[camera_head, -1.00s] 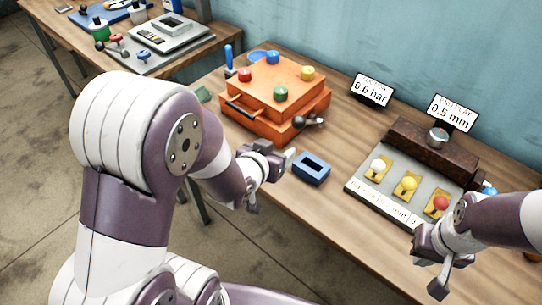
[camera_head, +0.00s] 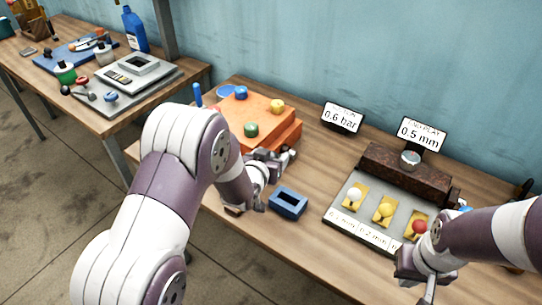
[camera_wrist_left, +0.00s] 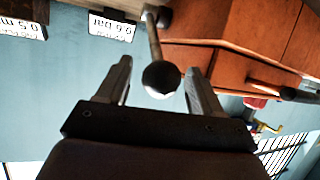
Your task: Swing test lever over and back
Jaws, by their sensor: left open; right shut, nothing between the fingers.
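The test lever (camera_wrist_left: 153,38) is a thin metal rod with a dark ball knob (camera_wrist_left: 160,78), mounted at the orange box (camera_head: 262,117). In the left wrist view the ball lies between the spread fingers of my left gripper (camera_wrist_left: 157,68), with space visible on both sides. In the head view my left gripper (camera_head: 283,155) is at the box's front right corner and largely hides the lever. My right gripper (camera_head: 427,285) is shut and empty, in front of the grey switch panel (camera_head: 345,222).
A blue hollow block (camera_head: 288,203) lies on the table just right of my left gripper. Signs reading 0.6 bar (camera_head: 342,117) and 0.5 mm (camera_head: 422,133) stand at the back. The switch panel carries white, yellow and red knobs.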

